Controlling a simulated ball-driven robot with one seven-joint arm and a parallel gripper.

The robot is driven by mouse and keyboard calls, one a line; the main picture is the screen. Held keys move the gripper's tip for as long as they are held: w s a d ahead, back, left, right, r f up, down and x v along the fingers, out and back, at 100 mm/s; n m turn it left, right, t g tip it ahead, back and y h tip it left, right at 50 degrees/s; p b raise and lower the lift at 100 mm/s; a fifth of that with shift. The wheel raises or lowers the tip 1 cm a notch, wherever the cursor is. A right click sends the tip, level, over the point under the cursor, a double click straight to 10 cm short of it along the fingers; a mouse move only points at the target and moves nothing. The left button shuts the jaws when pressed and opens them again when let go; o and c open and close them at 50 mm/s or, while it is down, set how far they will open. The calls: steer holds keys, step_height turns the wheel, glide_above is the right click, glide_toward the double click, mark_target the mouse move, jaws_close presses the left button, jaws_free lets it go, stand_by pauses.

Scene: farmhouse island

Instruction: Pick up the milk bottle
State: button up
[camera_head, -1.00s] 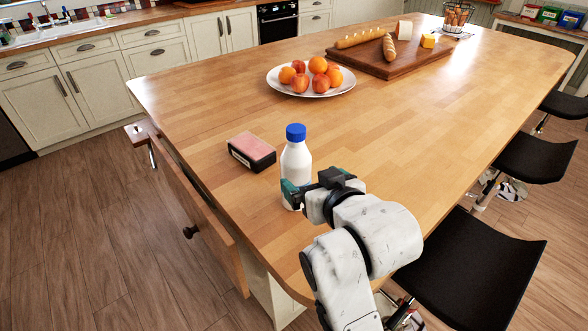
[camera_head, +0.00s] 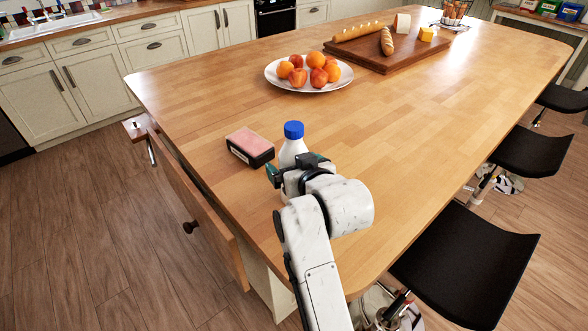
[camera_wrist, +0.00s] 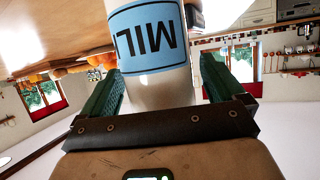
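The white milk bottle (camera_head: 291,150) with a blue cap stands upright on the wooden island top (camera_head: 210,100). My gripper (camera_head: 297,168) is at its near side, and my arm hides the lower part of the bottle. In the wrist view the bottle (camera_wrist: 155,90), with its blue "MILK" label upside down, is between the two green fingers of my gripper (camera_wrist: 160,72). The fingers are spread on either side of it, with a gap visible on the right. The bottle's cap is out of the wrist view.
A pink-topped dark box (camera_head: 250,146) lies just left of the bottle. A fruit plate (camera_head: 275,79) and a bread board (camera_head: 355,60) are farther back. An open drawer (camera_head: 185,200) juts out at left. Black stools (camera_head: 465,265) stand at right. The middle top is clear.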

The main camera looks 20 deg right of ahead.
steer(key=shift+r, duration=0.1)
steer(key=c, duration=1.5)
steer(key=shift+r, duration=0.1)
steer(key=s+r, duration=0.2)
steer(key=r, duration=0.1)
steer(key=s+r, duration=0.1)
steer(key=r, duration=0.2)
steer(key=s+r, duration=0.2)
steer(key=r, duration=0.1)
steer(key=shift+s+d+r, duration=0.2)
steer(key=shift+s+d, duration=0.05)
steer(key=shift+s, duration=0.05)
steer(key=p, duration=0.5)
glide_toward(300, 139)
steer(key=v, duration=0.3)
steer(key=shift+d, duration=0.25)
steer(key=shift+s, duration=0.1)
